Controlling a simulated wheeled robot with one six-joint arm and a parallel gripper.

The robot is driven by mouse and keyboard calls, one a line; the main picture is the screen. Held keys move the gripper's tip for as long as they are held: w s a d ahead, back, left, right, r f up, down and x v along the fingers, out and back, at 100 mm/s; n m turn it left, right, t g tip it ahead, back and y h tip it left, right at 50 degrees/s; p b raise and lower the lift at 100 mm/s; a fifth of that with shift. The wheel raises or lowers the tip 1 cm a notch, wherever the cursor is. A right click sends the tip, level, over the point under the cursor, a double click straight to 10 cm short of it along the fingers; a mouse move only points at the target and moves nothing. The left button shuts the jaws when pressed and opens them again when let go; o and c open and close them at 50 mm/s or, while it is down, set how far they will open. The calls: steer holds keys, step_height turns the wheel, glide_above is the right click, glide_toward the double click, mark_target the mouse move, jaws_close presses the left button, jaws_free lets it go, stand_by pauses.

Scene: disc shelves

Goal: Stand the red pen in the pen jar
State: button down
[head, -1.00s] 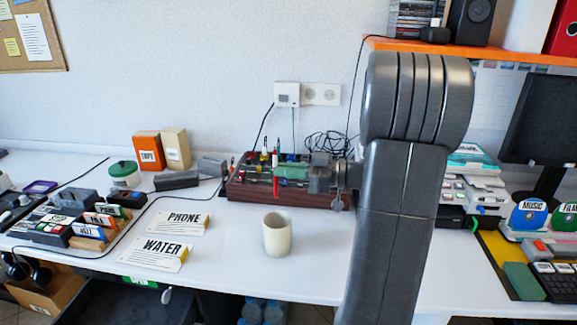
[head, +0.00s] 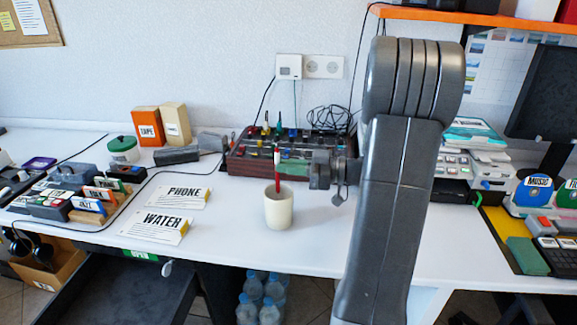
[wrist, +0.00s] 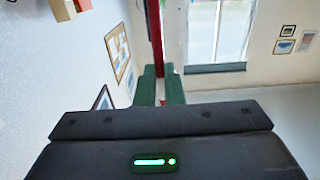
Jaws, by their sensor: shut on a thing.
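The pen jar (head: 278,210) is a cream, round cup standing upright on the white desk in the head view. The red pen (head: 277,170) is upright above it, its lower end overlapping the jar's mouth in the picture. I cannot tell how far inside the rim that end is. My gripper (head: 282,168) has green fingers and comes in from the right, shut on the pen above the jar. In the wrist view the pen (wrist: 156,40) stands between the green fingers (wrist: 160,78).
A dark red tray (head: 240,165) of several small parts stands behind the jar. PHONE (head: 182,197) and WATER (head: 155,226) cards lie to the left. Bare desk surrounds the jar, and the desk's front edge is close below it.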

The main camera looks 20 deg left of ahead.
steer(key=shift+f+b, duration=2.95)
steer(key=shift+b, duration=0.3)
steer(key=c, duration=1.5)
jaws_free()
steer(key=shift+o, duration=0.2)
steer(key=v, duration=1.3)
steer(key=shift+w+d+p, duration=0.15)
steer(key=shift+d+p, duration=0.2)
steer(key=shift+p, duration=0.1)
steer(key=shift+r, duration=0.1)
